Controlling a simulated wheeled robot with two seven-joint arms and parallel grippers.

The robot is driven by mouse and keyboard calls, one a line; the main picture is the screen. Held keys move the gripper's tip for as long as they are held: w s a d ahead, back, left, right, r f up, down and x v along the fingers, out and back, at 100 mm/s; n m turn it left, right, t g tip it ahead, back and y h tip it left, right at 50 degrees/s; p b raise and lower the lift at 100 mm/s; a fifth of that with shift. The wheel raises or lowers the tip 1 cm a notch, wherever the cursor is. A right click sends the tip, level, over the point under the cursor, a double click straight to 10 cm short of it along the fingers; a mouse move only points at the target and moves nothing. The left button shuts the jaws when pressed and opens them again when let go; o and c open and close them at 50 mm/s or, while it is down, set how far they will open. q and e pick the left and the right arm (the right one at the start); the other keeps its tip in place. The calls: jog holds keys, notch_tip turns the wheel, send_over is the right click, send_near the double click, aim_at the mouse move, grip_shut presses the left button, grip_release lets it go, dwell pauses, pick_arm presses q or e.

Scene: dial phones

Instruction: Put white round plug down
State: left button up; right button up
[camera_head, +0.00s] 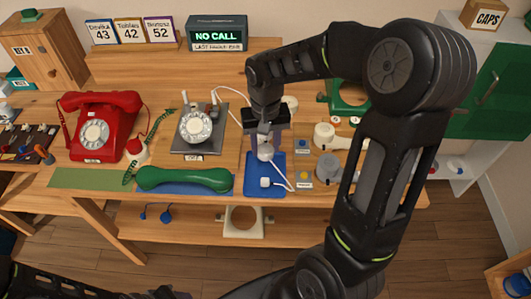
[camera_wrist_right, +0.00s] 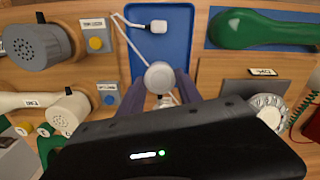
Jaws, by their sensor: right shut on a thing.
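The white round plug (camera_head: 265,153) is in my right gripper (camera_head: 265,140), over the back part of the blue tray (camera_head: 252,188). In the right wrist view the round plug (camera_wrist_right: 160,75) shows between the two fingers, above the tray's edge (camera_wrist_right: 182,50). I cannot tell whether it touches the tray. A white square plug (camera_head: 265,182) lies in the front of the tray, with a white cable running past it. My left gripper is not in view; only a dark part of that arm shows at the lower left.
Left of the tray lies a green handset (camera_head: 184,179) on a blue mat. To the right are yellow and blue buttons (camera_head: 303,174), and grey (camera_head: 327,166) and cream round parts.

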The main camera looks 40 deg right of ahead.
aim_at(265, 149)
jog(key=shift+f, duration=1.85)
jog(key=shift+f, duration=0.15)
jog(key=o, duration=1.3)
jog(key=shift+c, duration=0.2)
notch_tip(265, 149, up, 12)
jog(key=shift+r, duration=0.2)
